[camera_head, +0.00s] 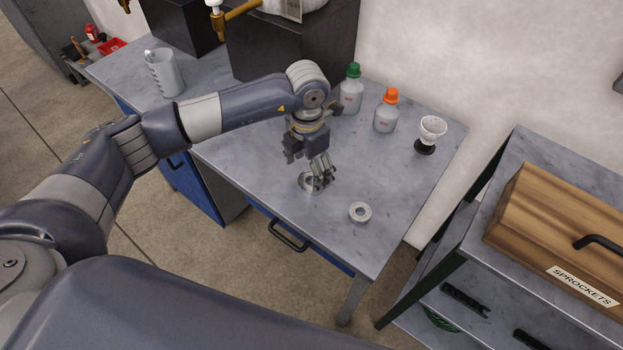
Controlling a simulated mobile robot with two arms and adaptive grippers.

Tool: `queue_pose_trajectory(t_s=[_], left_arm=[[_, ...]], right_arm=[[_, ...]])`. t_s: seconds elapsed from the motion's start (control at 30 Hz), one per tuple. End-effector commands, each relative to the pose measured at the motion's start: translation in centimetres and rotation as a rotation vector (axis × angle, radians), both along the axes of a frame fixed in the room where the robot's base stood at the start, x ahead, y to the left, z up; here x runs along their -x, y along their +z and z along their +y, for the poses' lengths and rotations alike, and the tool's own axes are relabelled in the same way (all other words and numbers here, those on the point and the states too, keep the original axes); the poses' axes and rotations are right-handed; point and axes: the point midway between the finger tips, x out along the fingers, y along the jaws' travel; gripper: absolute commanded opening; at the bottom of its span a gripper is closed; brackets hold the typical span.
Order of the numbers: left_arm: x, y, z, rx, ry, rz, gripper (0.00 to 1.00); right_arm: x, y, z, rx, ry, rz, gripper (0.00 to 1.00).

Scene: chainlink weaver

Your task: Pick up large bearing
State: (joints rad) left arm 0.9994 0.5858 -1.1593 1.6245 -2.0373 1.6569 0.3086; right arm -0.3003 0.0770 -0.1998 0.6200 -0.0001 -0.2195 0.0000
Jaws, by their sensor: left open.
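A metal ring-shaped bearing (306,183) lies flat on the grey workbench (262,162), partly hidden under my left gripper. A second ring (360,212), lighter in colour, lies on the bench to the right and nearer the front edge. The partly hidden ring looks the larger of the two. My left gripper (322,180) points down at the larger ring, with its fingertips over the ring's right side. It is open; whether the fingertips touch the ring cannot be told. My right gripper is not in view.
A green-capped bottle (351,95), an orange-capped bottle (386,117) and a white cup on a black base (431,131) stand behind the gripper. A beaker (165,74) stands at the back left. A shelf with a wooden box (560,225) is at the right.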

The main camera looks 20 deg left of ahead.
Motion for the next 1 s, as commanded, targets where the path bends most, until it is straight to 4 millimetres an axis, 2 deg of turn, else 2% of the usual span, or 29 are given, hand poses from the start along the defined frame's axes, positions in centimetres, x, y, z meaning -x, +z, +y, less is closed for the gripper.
queue_pose_trajectory(t_s=[0.03, 0.1, 0.23, 0.53, 0.77, 1.0], left_arm=[[0.2, -0.5, -0.2, 0.000, 0.000, 0.007, 0.78], [0.3, -1.6, -0.4, -0.002, 0.001, 0.007, 0.78], [0.2, -3.4, -0.4, 0.000, 0.001, 0.004, 0.78], [0.1, -4.0, -0.4, 0.000, 0.000, 0.001, 0.78], [0.1, -4.0, -0.3, 0.000, 0.000, 0.001, 0.27], [0.1, -3.9, -0.3, 0.001, 0.000, 0.001, 0.27]], right_arm=[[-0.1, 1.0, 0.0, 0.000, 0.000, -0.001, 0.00], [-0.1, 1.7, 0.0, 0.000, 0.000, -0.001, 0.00], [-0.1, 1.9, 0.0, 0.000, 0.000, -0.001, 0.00], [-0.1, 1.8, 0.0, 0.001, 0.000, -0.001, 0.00], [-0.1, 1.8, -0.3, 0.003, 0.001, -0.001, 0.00], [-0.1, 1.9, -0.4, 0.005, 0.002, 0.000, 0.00]])
